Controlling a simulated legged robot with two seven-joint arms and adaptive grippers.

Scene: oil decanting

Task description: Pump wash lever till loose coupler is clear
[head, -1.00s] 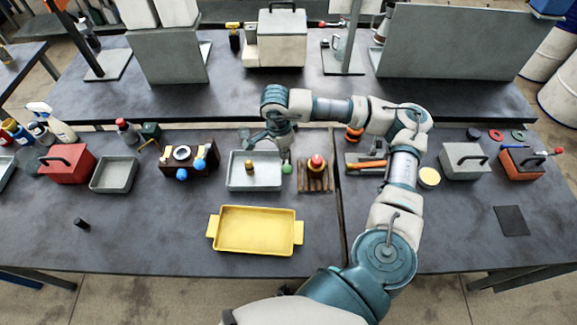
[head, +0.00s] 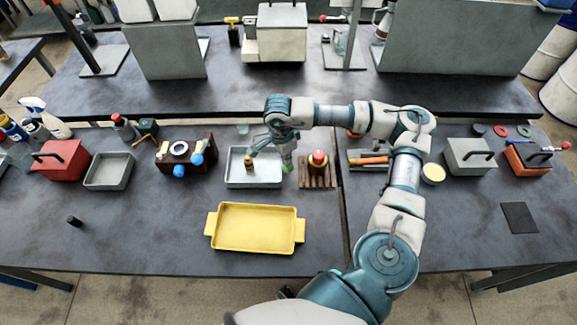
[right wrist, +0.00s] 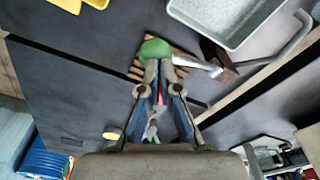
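The wash lever's green knob (head: 289,168) is at the right edge of the grey tray; in the right wrist view the knob (right wrist: 153,49) has a metal rod (right wrist: 200,65) running to a brown block. My right gripper (head: 285,152) is right at the knob. In the right wrist view its fingers (right wrist: 159,66) converge to a narrow gap at the knob, seemingly touching it; a grip around it does not show. A small brass and dark piece, probably the loose coupler (head: 249,161), stands in the grey tray (head: 233,180); its surface is too small to judge. My left gripper is out of view.
A wooden slatted rack (head: 317,182) with a red-topped part (head: 319,158) stands just right of the knob. A yellow tray (head: 256,228) lies in front. A wooden fixture with blue knobs (head: 186,153) stands left. The front left table is mostly clear.

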